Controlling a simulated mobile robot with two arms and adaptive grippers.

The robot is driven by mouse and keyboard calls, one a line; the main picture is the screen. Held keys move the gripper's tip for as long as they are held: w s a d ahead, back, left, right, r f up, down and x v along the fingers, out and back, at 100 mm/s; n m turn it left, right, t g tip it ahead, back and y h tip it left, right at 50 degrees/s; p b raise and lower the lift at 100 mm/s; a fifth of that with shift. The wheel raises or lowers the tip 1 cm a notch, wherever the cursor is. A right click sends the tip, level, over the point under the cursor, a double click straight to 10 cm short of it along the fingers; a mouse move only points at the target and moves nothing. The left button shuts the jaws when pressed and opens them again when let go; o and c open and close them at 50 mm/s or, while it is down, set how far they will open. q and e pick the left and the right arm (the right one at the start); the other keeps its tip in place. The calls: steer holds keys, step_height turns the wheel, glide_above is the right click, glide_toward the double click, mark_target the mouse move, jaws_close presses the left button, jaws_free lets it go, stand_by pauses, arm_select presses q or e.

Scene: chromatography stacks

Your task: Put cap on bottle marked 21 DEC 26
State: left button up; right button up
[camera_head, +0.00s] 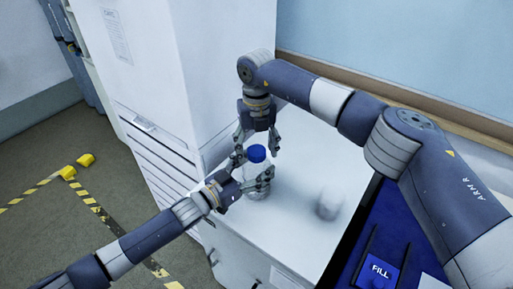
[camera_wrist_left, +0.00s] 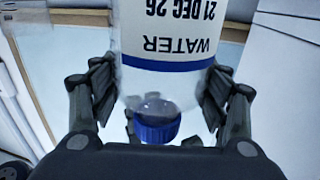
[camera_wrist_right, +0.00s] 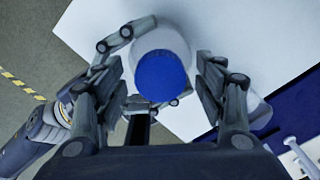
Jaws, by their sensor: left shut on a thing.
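The clear bottle (camera_wrist_left: 160,85) carries a white label reading WATER and 21 DEC 26, upside down in the left wrist view. It stands upright on the white cabinet top (camera_head: 300,165). The blue cap (camera_head: 256,153) sits at the bottle's mouth; it also shows in the left wrist view (camera_wrist_left: 157,128) and from above in the right wrist view (camera_wrist_right: 162,76). How tightly it sits cannot be told. My left gripper (camera_head: 252,180) is shut on the bottle's sides. My right gripper (camera_head: 257,138) is just above the cap, its fingers open on either side with gaps.
A blurred whitish rounded object (camera_head: 328,205) is on the cabinet top to the right. A blue surface with a FILL label (camera_head: 380,270) lies at the lower right. A tall white cabinet (camera_head: 225,60) stands close behind and left. The cabinet top between is clear.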

step_height(320, 180, up, 12)
stand_by(0.6)
arm_select(q)
steer(key=o, duration=2.2)
steer(key=shift+c, duration=0.2)
steer(key=v, duration=1.2)
